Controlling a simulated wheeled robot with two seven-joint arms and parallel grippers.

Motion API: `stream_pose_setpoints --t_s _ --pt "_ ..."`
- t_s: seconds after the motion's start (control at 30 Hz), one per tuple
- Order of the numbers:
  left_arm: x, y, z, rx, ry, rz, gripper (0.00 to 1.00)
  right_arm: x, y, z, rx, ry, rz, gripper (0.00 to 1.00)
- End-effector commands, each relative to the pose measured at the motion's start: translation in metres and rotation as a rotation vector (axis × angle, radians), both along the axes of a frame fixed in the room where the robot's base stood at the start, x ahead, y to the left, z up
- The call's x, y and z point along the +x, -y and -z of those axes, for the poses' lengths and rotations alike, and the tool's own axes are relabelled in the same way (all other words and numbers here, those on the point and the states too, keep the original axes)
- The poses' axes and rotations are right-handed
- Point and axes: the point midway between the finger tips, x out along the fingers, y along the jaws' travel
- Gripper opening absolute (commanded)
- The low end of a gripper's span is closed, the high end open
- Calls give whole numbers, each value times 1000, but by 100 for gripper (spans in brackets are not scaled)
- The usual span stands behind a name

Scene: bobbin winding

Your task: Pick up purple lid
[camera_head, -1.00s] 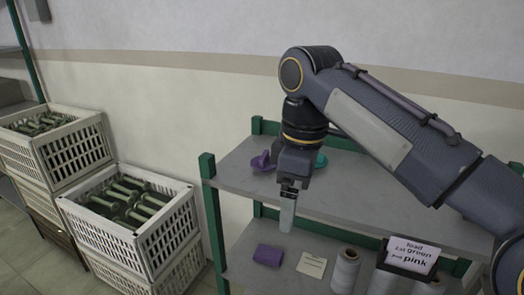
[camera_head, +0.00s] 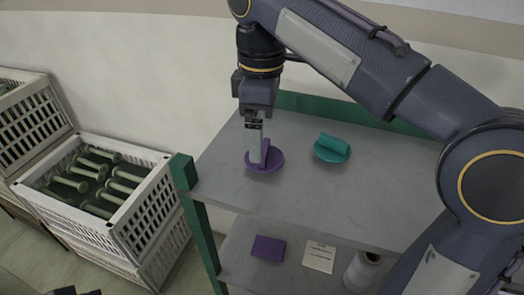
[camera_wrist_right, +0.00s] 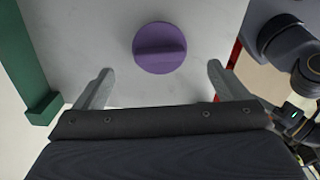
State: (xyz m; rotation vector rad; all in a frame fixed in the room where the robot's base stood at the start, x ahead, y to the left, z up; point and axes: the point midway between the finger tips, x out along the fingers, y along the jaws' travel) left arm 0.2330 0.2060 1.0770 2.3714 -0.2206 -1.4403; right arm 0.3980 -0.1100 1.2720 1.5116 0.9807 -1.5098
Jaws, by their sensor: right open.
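The purple lid (camera_head: 264,161) is a round disc with a raised bar handle. It lies on the upper grey shelf (camera_head: 330,196), near its left end. My right gripper (camera_head: 258,160) points down at the lid in the head view and partly covers it. In the right wrist view the lid (camera_wrist_right: 160,48) sits whole beyond the fingertips, centred between the two spread fingers of the open, empty gripper (camera_wrist_right: 161,76). I cannot tell the exact height of the fingertips over the shelf.
A teal lid (camera_head: 332,149) lies on the same shelf to the right of the purple one. A green post (camera_head: 184,172) marks the shelf's left corner. Below are a purple block (camera_head: 268,248), a paper card (camera_head: 319,257) and a spool (camera_head: 362,271). Crates (camera_head: 117,206) with green bobbins stand left.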

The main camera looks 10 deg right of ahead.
Motion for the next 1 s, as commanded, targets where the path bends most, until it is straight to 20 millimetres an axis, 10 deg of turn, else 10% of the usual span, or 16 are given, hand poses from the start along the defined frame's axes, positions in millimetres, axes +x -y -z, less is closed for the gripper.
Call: stream_pose_setpoints --t_s 0.33,0.67,1.0 --pt "0 0 3 0 0 0 0 -3 4 48 -1 -2 0 94" --pt "0 0 3 0 0 0 0 -3 4 55 0 0 0 94" --pt "0 0 3 0 0 0 0 -3 4 55 0 0 0 50"
